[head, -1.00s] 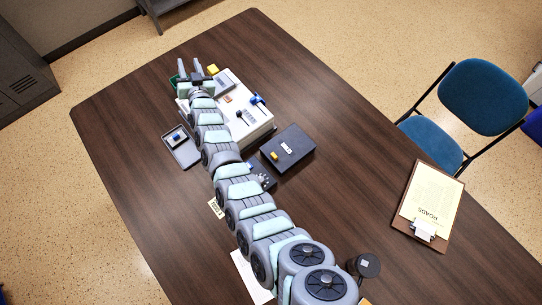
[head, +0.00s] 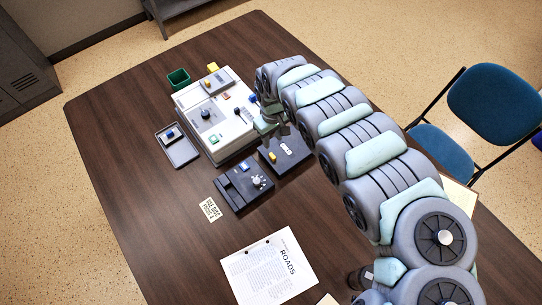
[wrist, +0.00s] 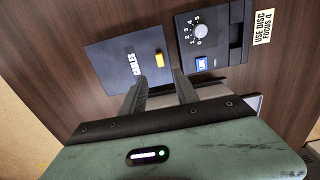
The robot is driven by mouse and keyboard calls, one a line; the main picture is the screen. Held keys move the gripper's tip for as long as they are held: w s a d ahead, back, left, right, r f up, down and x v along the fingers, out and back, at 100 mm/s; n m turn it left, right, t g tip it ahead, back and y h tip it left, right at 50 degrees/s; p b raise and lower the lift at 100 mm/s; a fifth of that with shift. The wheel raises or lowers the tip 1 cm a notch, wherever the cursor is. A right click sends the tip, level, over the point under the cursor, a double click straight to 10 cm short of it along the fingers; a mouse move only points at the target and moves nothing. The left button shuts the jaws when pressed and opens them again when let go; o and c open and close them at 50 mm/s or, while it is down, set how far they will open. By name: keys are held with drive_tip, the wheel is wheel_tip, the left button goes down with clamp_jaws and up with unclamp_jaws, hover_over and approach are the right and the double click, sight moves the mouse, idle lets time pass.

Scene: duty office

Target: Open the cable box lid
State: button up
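The cable box (head: 298,150) is a dark flat box with a white label and a yellow tab (head: 272,157) on top. It lies on the table just in front of the white console, and its lid looks closed. In the wrist view the cable box (wrist: 112,65) reads "CABLES", with the yellow tab (wrist: 159,58) near its right edge. My gripper (head: 272,127) is over the back edge of the box in the head view. In the wrist view my gripper (wrist: 160,76) has its two fingers apart with nothing between them. I cannot tell its height above the lid.
The white console (head: 222,143) with knobs and levers stands behind the box. A dark dial unit (head: 232,192) with a blue button sits beside the box. A grey tray (head: 182,152), a green bin (head: 178,78) and papers (head: 262,285) lie around. The table's left side is clear.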

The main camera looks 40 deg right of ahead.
sight(272, 156)
wheel_tip(272, 156, down, 10)
drive_tip(key=shift+a+r+b, duration=0.15)
drive_tip(key=shift+r+b, duration=0.1)
drive_tip(key=shift+b, duration=0.5)
drive_tip(key=shift+s+f, duration=0.1)
drive_tip(key=shift+f, duration=0.5)
clamp_jaws()
idle(0.6)
